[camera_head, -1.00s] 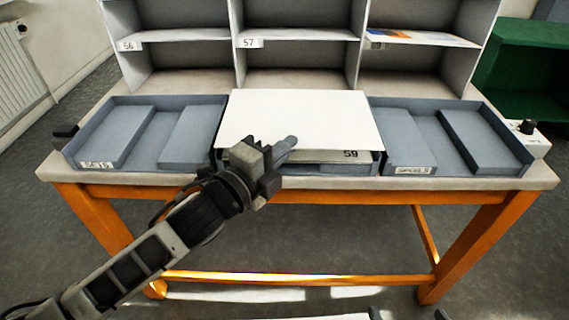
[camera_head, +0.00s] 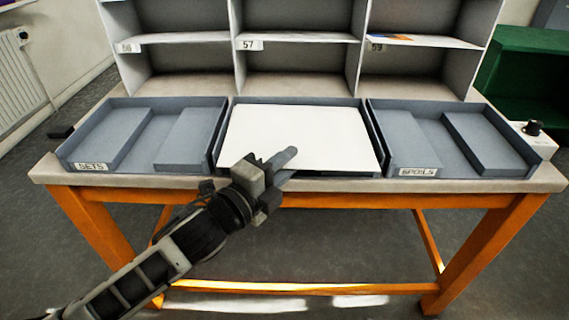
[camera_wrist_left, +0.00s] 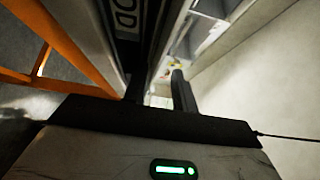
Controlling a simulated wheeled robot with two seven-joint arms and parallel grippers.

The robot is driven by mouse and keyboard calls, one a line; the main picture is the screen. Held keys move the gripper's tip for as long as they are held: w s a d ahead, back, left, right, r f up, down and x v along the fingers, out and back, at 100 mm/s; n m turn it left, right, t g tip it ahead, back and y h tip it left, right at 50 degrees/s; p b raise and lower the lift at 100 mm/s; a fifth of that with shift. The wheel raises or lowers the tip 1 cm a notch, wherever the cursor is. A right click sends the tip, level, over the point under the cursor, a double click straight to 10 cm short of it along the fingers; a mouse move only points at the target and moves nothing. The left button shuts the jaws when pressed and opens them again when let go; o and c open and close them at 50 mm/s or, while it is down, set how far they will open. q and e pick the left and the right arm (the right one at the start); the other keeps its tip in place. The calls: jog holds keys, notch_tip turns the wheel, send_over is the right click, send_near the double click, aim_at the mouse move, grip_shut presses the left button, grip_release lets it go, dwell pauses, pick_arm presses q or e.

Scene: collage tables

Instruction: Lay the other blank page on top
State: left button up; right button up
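A white blank page (camera_head: 300,130) lies level over the middle tray (camera_head: 373,136), within its side walls, with its near edge by the tray's front. Whatever lies under it is hidden. My left gripper (camera_head: 284,163) is at the page's near edge, with one finger showing above the sheet. In the left wrist view the two dark fingers (camera_wrist_left: 160,92) stand apart with a gap between them, so it looks open. The tray's front label (camera_wrist_left: 125,16), partly readable as "OD", shows beside the fingers there. My right gripper is out of view.
The left tray (camera_head: 92,166), marked "SETS", and the right tray (camera_head: 418,172), marked "SPOILS", flank the middle one, each with grey blocks inside. A pigeonhole shelf (camera_head: 300,37) stands behind. A control box (camera_head: 535,138) is at the table's right end.

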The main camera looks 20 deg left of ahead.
pick_arm(q)
jog(key=v, duration=1.6)
jog(key=shift+b, duration=0.35)
jog(key=shift+d, duration=0.1)
